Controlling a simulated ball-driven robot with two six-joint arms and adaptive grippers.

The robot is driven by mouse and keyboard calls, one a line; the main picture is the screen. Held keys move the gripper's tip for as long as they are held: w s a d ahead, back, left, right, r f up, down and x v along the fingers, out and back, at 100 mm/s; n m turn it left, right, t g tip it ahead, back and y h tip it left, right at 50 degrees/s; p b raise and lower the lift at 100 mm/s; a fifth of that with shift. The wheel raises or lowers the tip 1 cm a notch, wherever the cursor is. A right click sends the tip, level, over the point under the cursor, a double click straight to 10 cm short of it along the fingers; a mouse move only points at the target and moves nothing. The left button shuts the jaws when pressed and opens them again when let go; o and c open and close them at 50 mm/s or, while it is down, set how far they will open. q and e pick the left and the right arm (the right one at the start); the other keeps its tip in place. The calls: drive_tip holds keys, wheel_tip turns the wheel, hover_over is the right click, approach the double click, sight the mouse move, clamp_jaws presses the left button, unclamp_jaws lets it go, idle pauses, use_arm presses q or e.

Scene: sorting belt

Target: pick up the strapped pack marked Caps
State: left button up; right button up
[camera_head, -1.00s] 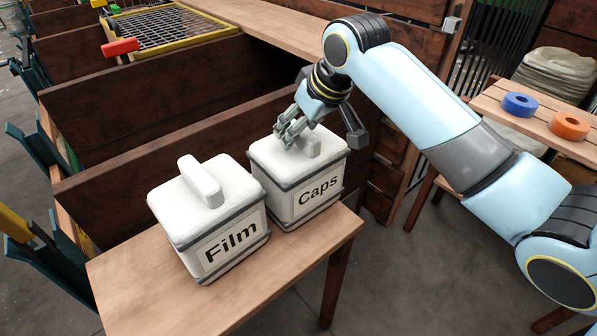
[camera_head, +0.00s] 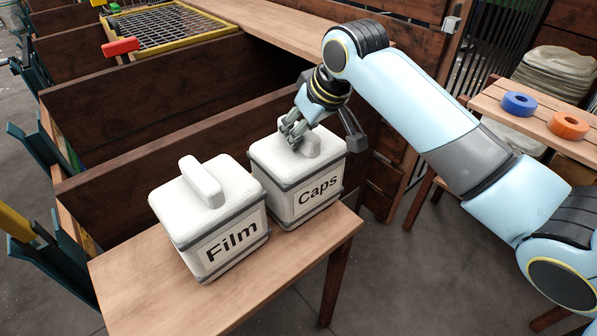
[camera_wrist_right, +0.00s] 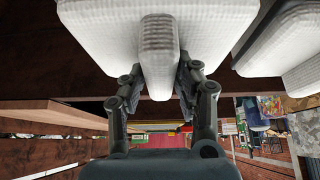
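The strapped pack marked Caps (camera_head: 303,175) is a white box with grey straps and a raised top handle. It stands upright at the far end of the wooden table (camera_head: 265,300). My right gripper (camera_head: 300,136) is at its handle, coming from above. In the right wrist view the fingers (camera_wrist_right: 160,82) lie against both sides of the handle (camera_wrist_right: 159,50), with no clear gap. I see no clear gap between pack and table. A similar pack marked Film (camera_head: 215,230) stands beside it on the left. My left gripper is not in view.
Dark wooden bins (camera_head: 150,85) stand behind the packs. Another table on the right holds a blue ring (camera_head: 519,104) and an orange ring (camera_head: 568,125). The front of the packs' table is bare.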

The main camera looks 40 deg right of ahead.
clamp_jaws()
drive_tip(key=shift+r, duration=0.1)
